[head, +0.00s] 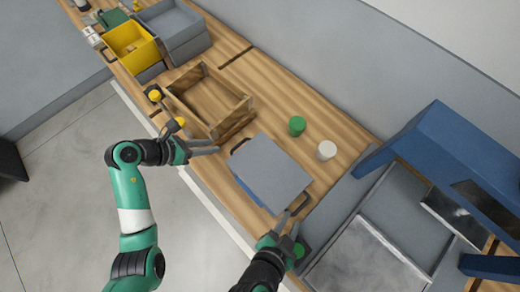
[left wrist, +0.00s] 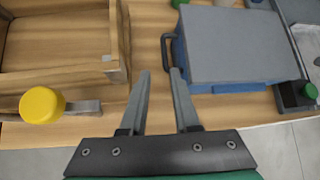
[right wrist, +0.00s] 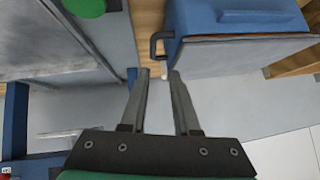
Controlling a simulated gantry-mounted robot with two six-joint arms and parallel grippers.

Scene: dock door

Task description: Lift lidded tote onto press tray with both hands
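The tote, blue with a flat grey lid (head: 270,168), sits on the wooden bench, with a dark handle at each end. My left gripper (head: 217,145) is open and empty near its left handle; in the left wrist view that handle (left wrist: 166,50) lies just ahead of the fingertips (left wrist: 160,72). My right gripper (head: 292,217) is open near the other handle (head: 299,205); in the right wrist view this handle (right wrist: 156,43) is just beyond the fingertips (right wrist: 159,73). A grey metal tray (head: 365,262) lies at the blue press (head: 455,165), with nothing visible on it.
A green cylinder (head: 297,126) and a white one (head: 327,150) stand behind the tote. A green button (head: 299,250) is beside my right gripper. A yellow bin (head: 128,45) is far left.

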